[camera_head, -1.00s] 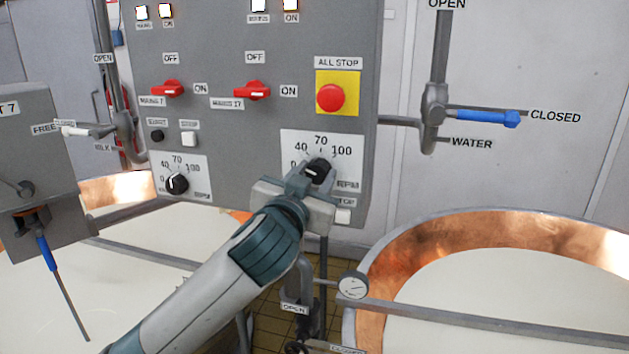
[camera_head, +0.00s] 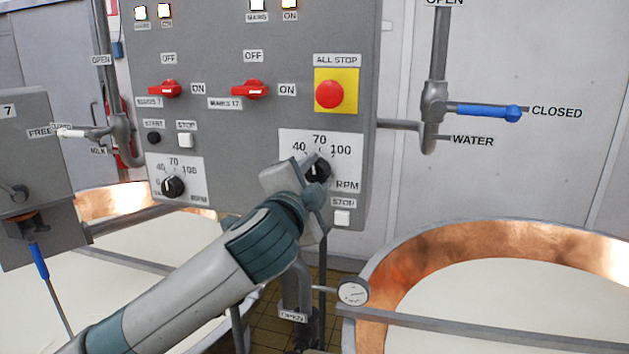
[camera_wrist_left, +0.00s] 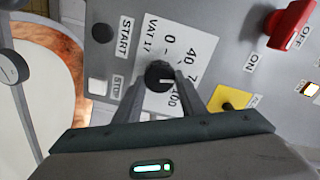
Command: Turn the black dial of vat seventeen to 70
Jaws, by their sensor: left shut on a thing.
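The black dial of vat seventeen (camera_head: 318,168) sits on a white scale plate (camera_head: 341,150) marked 40, 70, 100 and RPM, low on the grey panel. In the left wrist view the dial (camera_wrist_left: 159,76) lies between my two fingertips, beside a plate (camera_wrist_left: 158,28) reading VAT 17. My left gripper (camera_head: 312,178) is shut on the dial, with its palm tilted in the head view. It hides the lower left of the scale in the head view. I cannot read surely which number the dial points at. My right gripper is not in view.
Another black dial (camera_head: 172,187) is at the panel's lower left. Red switches (camera_head: 250,90) and the red ALL STOP button (camera_head: 328,94) are above. A white stop button (camera_head: 342,218) is close below the gripper. Copper vats (camera_head: 400,285) stand below, with a gauge (camera_head: 353,291).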

